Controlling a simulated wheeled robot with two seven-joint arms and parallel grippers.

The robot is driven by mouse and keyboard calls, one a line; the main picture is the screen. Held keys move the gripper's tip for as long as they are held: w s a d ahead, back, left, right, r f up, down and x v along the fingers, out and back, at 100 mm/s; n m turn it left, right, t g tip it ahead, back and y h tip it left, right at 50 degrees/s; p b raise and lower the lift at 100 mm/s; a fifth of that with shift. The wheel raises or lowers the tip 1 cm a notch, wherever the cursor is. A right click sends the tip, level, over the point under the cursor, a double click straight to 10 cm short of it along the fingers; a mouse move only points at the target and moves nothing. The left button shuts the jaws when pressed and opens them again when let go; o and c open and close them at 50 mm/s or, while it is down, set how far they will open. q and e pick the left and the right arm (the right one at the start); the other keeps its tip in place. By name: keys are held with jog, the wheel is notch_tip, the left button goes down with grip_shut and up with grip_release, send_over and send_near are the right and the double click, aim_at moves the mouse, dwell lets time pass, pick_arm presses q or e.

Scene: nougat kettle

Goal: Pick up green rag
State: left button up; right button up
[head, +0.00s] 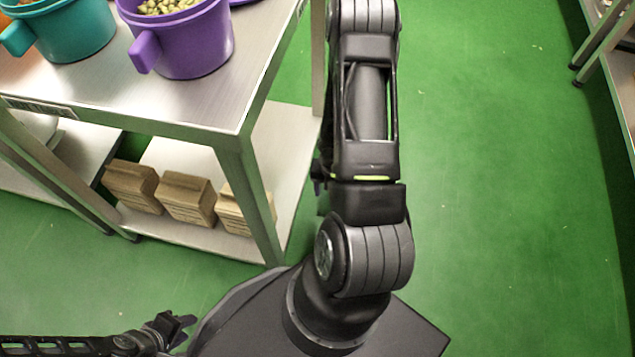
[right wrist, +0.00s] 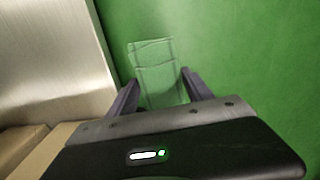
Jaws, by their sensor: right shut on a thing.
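The green rag (right wrist: 153,65) shows in the right wrist view as a pale green folded piece, close in colour to the floor behind it. My right gripper (right wrist: 162,90) is shut on it, with one dark finger on each side and the rag reaching out past the fingertips. In the head view the rag does not show, and my right arm hides most of the right gripper. My left gripper (head: 180,328) is at the bottom left of the head view, over the green floor and away from the table. Its jaws are too small to judge.
A steel table (head: 190,105) stands at the left with a purple pot (head: 190,45) and a teal pot (head: 70,32) on top. Several brown packages (head: 185,198) sit on its lower shelf. Open green floor (head: 490,180) lies at the right, with steel shelving (head: 620,85) beyond.

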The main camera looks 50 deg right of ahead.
jog(key=shift+s, duration=0.15)
dwell(0.5)
jog(key=o, duration=0.7)
jog(key=c, duration=0.5)
jog(key=shift+c, duration=0.2)
